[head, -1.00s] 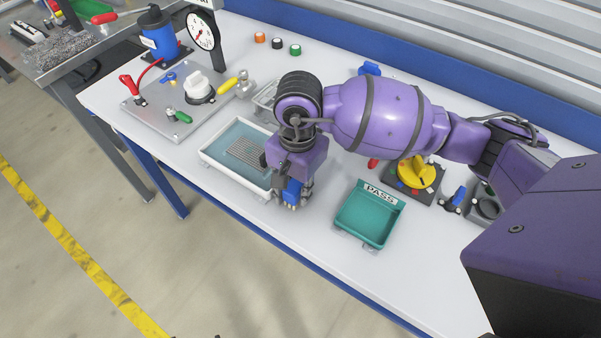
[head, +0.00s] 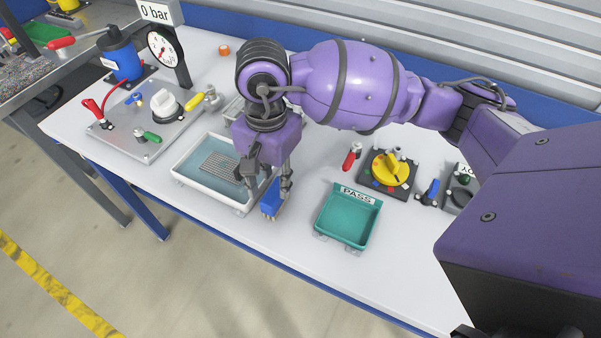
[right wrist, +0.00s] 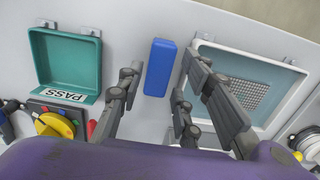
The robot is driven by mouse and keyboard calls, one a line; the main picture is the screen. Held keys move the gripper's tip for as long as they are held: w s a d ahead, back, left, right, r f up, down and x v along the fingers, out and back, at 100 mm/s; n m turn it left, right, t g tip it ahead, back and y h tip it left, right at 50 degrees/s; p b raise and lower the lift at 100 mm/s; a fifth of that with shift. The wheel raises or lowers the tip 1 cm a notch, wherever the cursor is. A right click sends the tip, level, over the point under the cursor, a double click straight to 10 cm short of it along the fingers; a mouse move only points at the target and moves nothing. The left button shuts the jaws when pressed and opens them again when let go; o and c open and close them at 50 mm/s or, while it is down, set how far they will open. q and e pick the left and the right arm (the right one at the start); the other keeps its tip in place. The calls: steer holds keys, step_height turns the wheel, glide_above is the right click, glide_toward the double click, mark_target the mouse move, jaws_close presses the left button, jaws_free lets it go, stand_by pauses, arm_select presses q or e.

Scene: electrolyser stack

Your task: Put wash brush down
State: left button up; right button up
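The wash brush is a blue block (head: 271,200) with a pale bristle edge showing below it in the head view. It stands on the white bench between the wash tray (head: 186,184) and the green PASS tray (head: 343,222). My right gripper (head: 268,188) is just over the brush, pointing down, with its fingers apart on either side. In the right wrist view the brush (right wrist: 160,67) shows between the spread fingers (right wrist: 160,72), with a gap on each side. My left gripper is not in view.
The wash tray holds bluish liquid and a grey mesh plate (head: 220,166). A yellow rotary knob (head: 390,168) and a red-handled part (head: 350,158) sit behind the PASS tray. A test plate (head: 140,135) with a gauge (head: 163,48) is at the left. The bench's front strip is clear.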

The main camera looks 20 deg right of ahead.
mark_target(274, 192)
step_height(274, 192, up, 6)
steer(key=shift+w+f, duration=0.15)
steer(key=shift+f, duration=0.1)
steer(key=shift+d, duration=0.1)
steer(key=shift+f, duration=0.1)
